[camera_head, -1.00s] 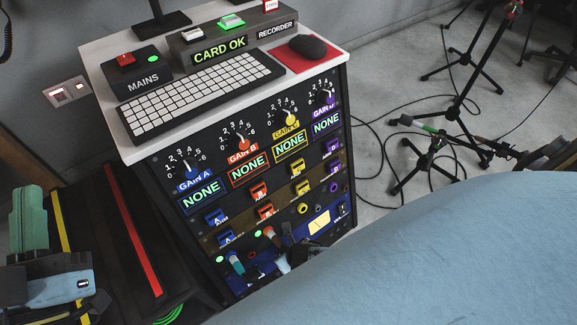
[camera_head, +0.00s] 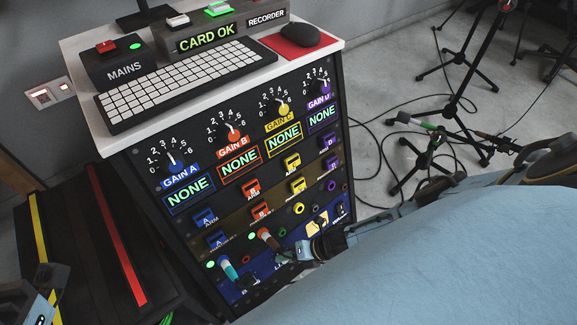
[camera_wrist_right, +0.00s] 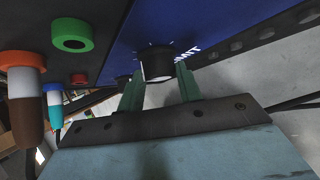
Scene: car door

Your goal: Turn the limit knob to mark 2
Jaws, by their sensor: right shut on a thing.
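The limit knob (camera_wrist_right: 157,66) is a dark round knob with a pale end face, on the blue bottom strip of the rack panel. In the right wrist view it sits between the green fingers of my right gripper (camera_wrist_right: 160,72), which is shut on it. Part of its printed label shows beside it; its pointer and the mark 2 cannot be made out. In the head view my right gripper (camera_head: 300,251) is at the panel's lower right and hides the knob. Only a piece of my left arm shows at the lower left edge, with no fingers visible.
Plugged cables with a blue-white plug (camera_head: 227,268) and a brown plug (camera_head: 268,239) stick out left of my right gripper. A green ring socket (camera_wrist_right: 72,36) is near them. A keyboard (camera_head: 185,82) lies on the rack top. Microphone stands (camera_head: 430,150) are on the right.

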